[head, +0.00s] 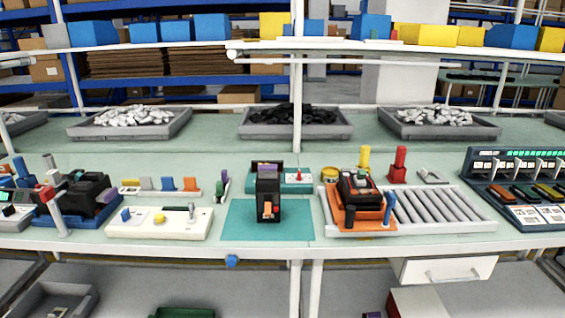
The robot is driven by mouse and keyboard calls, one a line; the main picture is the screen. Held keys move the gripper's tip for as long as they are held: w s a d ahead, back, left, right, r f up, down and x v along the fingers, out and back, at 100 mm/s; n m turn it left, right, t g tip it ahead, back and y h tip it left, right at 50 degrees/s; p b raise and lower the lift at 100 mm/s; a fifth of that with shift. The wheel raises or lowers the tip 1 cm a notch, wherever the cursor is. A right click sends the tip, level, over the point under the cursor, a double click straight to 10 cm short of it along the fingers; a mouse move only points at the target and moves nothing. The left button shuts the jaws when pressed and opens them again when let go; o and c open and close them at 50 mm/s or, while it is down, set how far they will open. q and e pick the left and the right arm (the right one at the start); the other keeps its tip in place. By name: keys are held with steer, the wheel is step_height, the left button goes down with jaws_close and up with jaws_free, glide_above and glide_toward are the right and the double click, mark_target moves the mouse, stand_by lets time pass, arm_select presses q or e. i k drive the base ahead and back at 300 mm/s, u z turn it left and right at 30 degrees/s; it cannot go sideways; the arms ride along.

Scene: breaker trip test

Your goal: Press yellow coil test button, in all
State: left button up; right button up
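A yellow button (159,218), round and domed, sits on a white control panel (130,231) at the front left of the bench. The panel also carries a blue knob (126,215) on its left and an upright metal toggle lever (191,211) on its right. A black breaker (268,187) with an orange switch (267,209) stands upright on the teal mat (240,232) to the right of the panel. Whether the button is pressed cannot be told. Neither of my grippers is in view.
A black device on a blue base (80,200) stands left of the panel. Grey trays (128,127) line the back. Overhead shelf rails cross above.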

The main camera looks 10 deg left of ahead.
mark_target(159, 217)
steer(key=u, duration=1.25)
